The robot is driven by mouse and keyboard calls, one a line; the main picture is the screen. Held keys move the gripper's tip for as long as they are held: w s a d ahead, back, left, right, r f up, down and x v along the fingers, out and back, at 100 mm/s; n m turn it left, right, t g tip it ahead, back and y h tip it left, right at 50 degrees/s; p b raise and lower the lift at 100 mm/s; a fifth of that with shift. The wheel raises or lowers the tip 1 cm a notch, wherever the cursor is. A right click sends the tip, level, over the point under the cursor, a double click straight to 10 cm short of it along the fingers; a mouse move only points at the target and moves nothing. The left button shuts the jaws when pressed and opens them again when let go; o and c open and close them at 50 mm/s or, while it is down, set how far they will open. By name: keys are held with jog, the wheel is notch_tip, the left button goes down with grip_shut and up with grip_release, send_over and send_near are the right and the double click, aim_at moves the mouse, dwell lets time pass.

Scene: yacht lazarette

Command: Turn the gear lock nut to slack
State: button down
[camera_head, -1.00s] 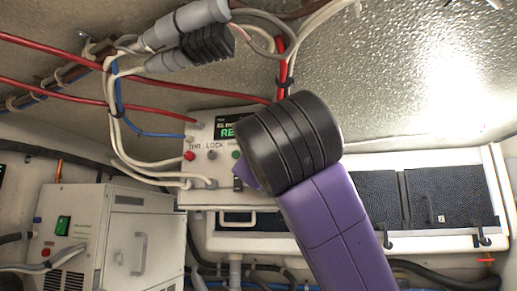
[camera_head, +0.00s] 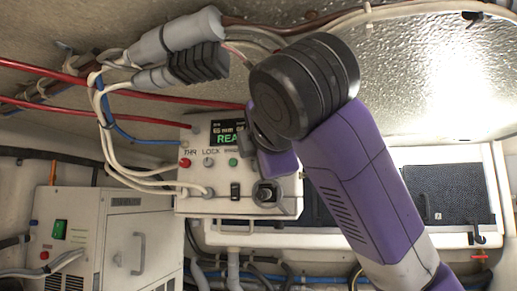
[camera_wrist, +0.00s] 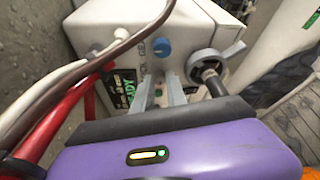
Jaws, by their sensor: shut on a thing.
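The white control box (camera_head: 225,205) hangs at the middle of the head view. It has a lit display (camera_head: 228,135) and small red, grey and green buttons. In the wrist view the panel carries a blue knob (camera_wrist: 161,47) and a grey handwheel (camera_wrist: 213,64). My gripper (camera_wrist: 160,96) points at the panel below the blue knob, left of the handwheel. Its two grey fingers are close together, shut on a small part that appears to be the gear lock nut. The fingers mostly hide it, so its turned position cannot be told. In the head view my arm hides the fingertips.
Thick cables and grey connectors (camera_head: 175,37) hang above the box. Red cables run close by on the left in the wrist view (camera_wrist: 50,125). A white cabinet (camera_head: 82,225) stands at lower left. A white-framed dark panel (camera_head: 440,190) lies behind my arm.

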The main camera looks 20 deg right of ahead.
jog(key=shift+n+g+p, duration=0.5)
jog(key=shift+n+p, duration=0.15)
jog(key=shift+n, duration=0.25)
jog(key=shift+a, duration=0.1)
jog(key=c, duration=1.3)
grip_release()
jog(key=shift+c, duration=0.2)
jog(key=b+v, duration=0.2)
jog(key=v, duration=0.2)
jog(key=shift+s+r, duration=0.1)
jog(key=shift+b+v, duration=0.8)
jog(key=shift+v, duration=1)
